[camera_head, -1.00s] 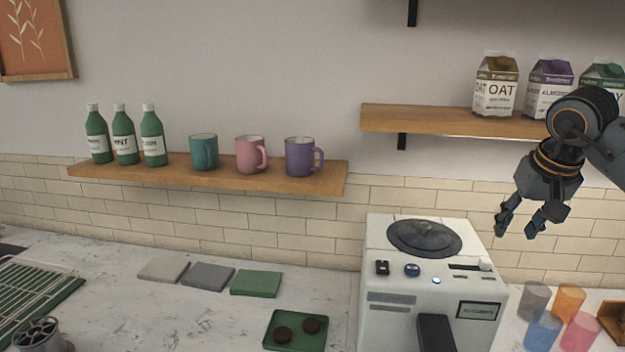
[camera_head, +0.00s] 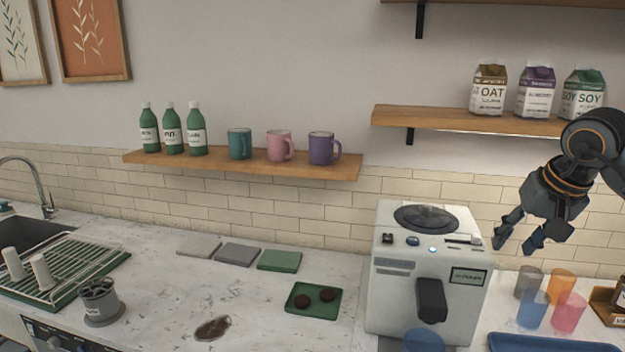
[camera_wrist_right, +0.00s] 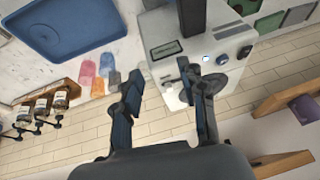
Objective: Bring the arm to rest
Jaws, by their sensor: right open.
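My right gripper (camera_head: 517,240) hangs at the right of the head view, fingers pointing down and to the left, open and empty. It is in the air beside the upper right of the white coffee machine (camera_head: 412,297), in front of the tiled wall. In the right wrist view its two fingers (camera_wrist_right: 165,88) stand apart with nothing between them, and the machine (camera_wrist_right: 185,52) shows beyond them. My left gripper is not in view.
Several coloured cups (camera_head: 534,309) stand right of the machine, near a blue tray (camera_head: 550,343). The upper shelf (camera_head: 440,118) with cartons is behind the right arm. A mug shelf (camera_head: 250,165) and a green tray (camera_head: 297,308) are further left.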

